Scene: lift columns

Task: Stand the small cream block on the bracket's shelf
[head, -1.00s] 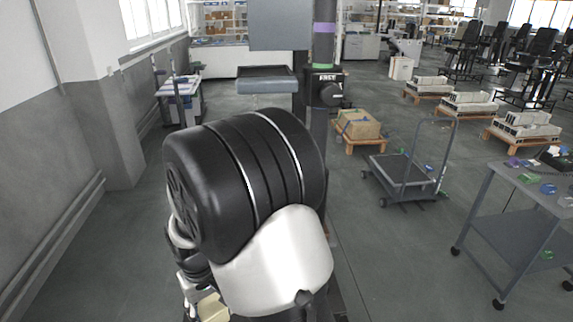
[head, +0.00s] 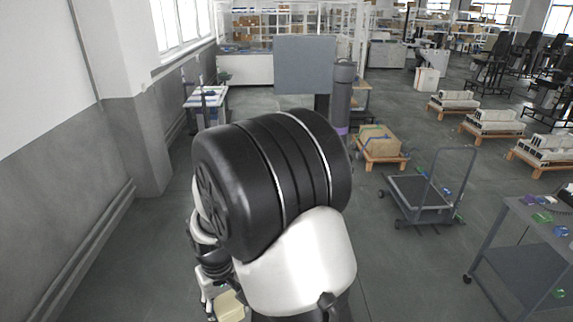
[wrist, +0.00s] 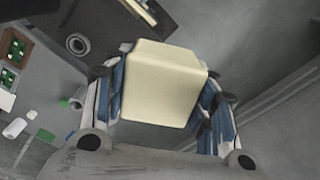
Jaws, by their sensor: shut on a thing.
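A small cream block (wrist: 160,85) is held between the blue-padded fingers of my gripper (wrist: 162,92) in the wrist view. The fingers press its two sides, and nothing shows under it but distant floor. In the head view, part of the block (head: 229,306) shows at the bottom edge, below my arm, with the gripper (head: 212,292) partly visible beside it. The grey column (head: 343,100) with a purple band stands behind my arm, a grey panel (head: 304,63) to its left. The bracket's shelf is not visible now; my arm covers that part of the column.
A pallet with a carton (head: 377,140) and a flat trolley (head: 422,192) stand to the right. A grey wheeled table (head: 525,265) with small coloured items is at the lower right. A wall with a rail (head: 90,245) runs along the left. Open floor lies between.

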